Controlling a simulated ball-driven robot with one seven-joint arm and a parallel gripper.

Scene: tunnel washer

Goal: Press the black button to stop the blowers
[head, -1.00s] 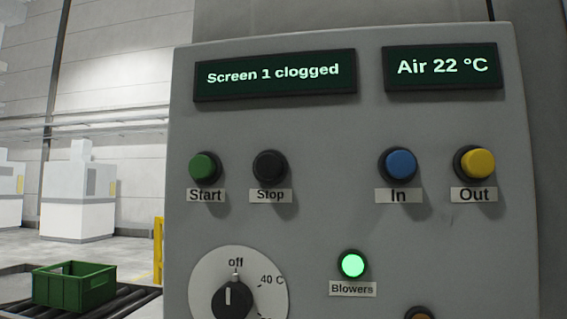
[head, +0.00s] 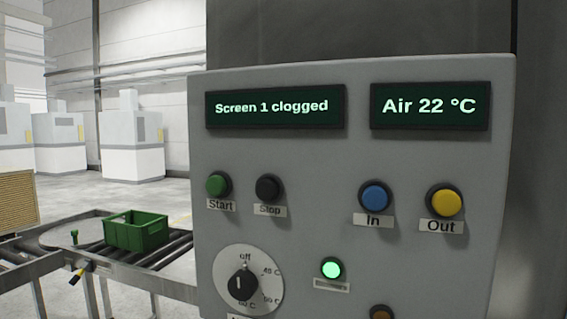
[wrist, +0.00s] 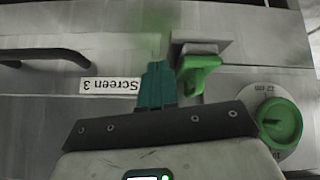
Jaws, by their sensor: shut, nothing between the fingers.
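The black button (head: 268,189), labelled Stop, is on the grey control panel (head: 345,155), just right of the green Start button (head: 217,185). The green Blowers lamp (head: 331,269) is lit lower on the panel. My gripper (wrist: 157,70) shows only in the wrist view, its teal fingers shut with nothing between them. It is in front of a grey surface with a Screen 3 label (wrist: 110,85), beside a green latch-like handle (wrist: 195,73). The black button is not in the wrist view. I cannot tell whether the fingers touch anything.
The panel also has a blue In button (head: 375,196), a yellow Out button (head: 445,201), a dial (head: 243,283) and a display reading Screen 1 clogged (head: 272,107). A green crate (head: 137,231) sits on a roller conveyor at left. A green knob (wrist: 279,123) is right of my gripper.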

